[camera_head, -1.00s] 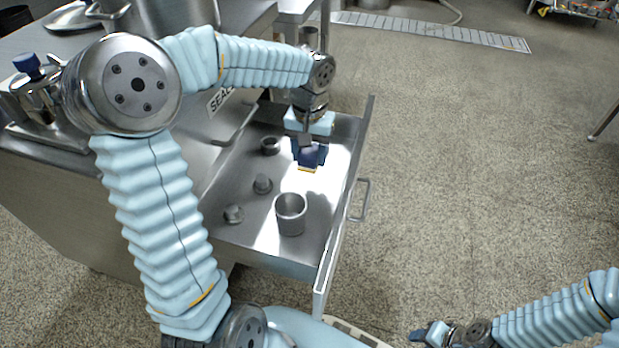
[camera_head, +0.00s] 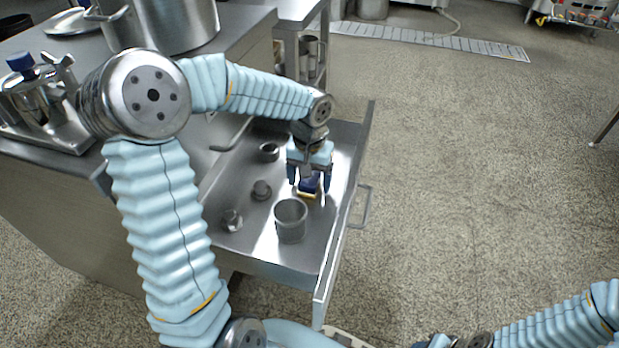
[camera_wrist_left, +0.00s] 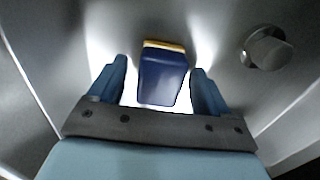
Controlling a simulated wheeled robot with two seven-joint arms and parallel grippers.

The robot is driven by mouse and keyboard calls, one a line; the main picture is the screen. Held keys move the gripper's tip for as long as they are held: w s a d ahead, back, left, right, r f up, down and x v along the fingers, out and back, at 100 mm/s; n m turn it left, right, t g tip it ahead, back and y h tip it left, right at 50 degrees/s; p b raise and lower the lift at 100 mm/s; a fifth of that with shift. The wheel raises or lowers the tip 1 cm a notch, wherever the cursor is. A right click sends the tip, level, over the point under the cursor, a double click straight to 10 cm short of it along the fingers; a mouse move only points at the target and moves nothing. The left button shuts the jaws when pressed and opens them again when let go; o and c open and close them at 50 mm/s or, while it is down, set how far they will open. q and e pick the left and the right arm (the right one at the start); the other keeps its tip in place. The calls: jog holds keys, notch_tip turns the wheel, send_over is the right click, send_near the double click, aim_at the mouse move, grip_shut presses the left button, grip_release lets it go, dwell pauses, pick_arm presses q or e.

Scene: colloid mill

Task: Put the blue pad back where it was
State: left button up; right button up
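The blue pad (camera_head: 309,184), dark blue with a yellow edge, is in the open steel drawer (camera_head: 262,247). My left gripper (camera_head: 309,186) is over the drawer with its fingers spread on both sides of the pad. In the left wrist view the pad (camera_wrist_left: 163,78) sits between the two fingertips, with a gap on each side, so the open gripper (camera_wrist_left: 160,80) does not hold it. My right gripper (camera_head: 432,342) is at the bottom edge of the head view, cut off, and its fingers cannot be made out.
A steel cup (camera_head: 291,220) stands in the drawer in front of the pad. The drawer's right wall and handle (camera_head: 361,207) are close to the gripper. A pot (camera_head: 165,22) stands on the counter.

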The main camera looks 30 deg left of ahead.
pick_arm(q)
jog(key=shift+r, duration=0.5)
notch_tip(320, 180, up, 11)
jog(key=p, duration=0.3)
jog(key=shift+r, duration=0.2)
